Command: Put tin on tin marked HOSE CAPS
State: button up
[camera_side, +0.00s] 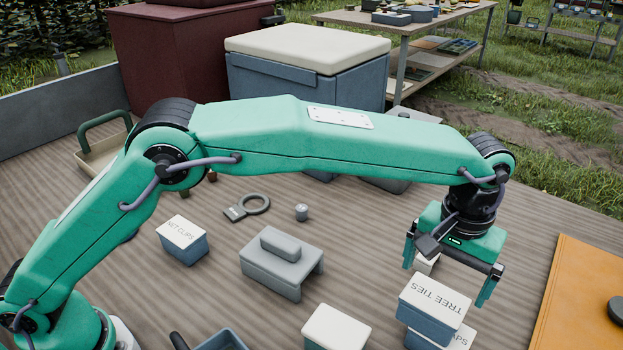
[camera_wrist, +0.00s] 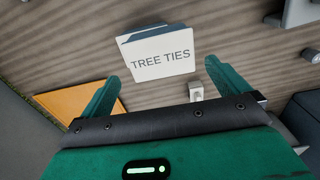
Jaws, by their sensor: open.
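A blue tin with a white lid marked TREE TIES (camera_side: 435,296) stands at the lower right of the side view. It appears to rest, offset, on a second blue tin (camera_side: 461,338), whose lid shows only the ending "APS"; the rest of that lid is covered. In the wrist view the TREE TIES tin (camera_wrist: 160,60) lies ahead of the fingers, with a strip of its blue side showing. My gripper (camera_side: 450,271) is open and empty, pointing down just behind and above the TREE TIES tin. Its fingers stand apart in the wrist view.
A small white block (camera_side: 427,263) sits under my gripper. An orange board (camera_side: 585,290) lies to the right. A NET CUPS tin (camera_side: 183,232), a grey stand (camera_side: 282,265), a ring tool (camera_side: 250,207) and another pale-lidded tin (camera_side: 337,327) are to the left. A cooler (camera_side: 305,75) stands behind.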

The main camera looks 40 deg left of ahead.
aim_at(433, 296)
jog(key=shift+r, duration=1.65)
jog(key=shift+a, duration=0.1)
jog(key=s+a+r+t, duration=0.1)
jog(key=a+r, duration=0.3)
jog(key=a, duration=0.4)
jog(key=s+a+r+t+h, duration=0.1)
jog(key=a+r, duration=0.2)
jog(key=a, duration=0.5)
jog(key=s+a+r, duration=0.1)
jog(key=a+r, duration=0.3)
jog(key=a, duration=0.4)
jog(key=s+a+f+t, duration=0.1)
jog(key=s+a+f, duration=0.2)
jog(key=s+a, duration=0.5)
jog(key=s+a+f+t+y, duration=0.1)
jog(key=s+a+f+t, duration=0.1)
jog(key=s+a, duration=0.7)
jog(key=shift+s+a+f+t, duration=0.15)
jog(key=shift+s+f+t, duration=0.15)
jog(key=shift+f, duration=0.25)
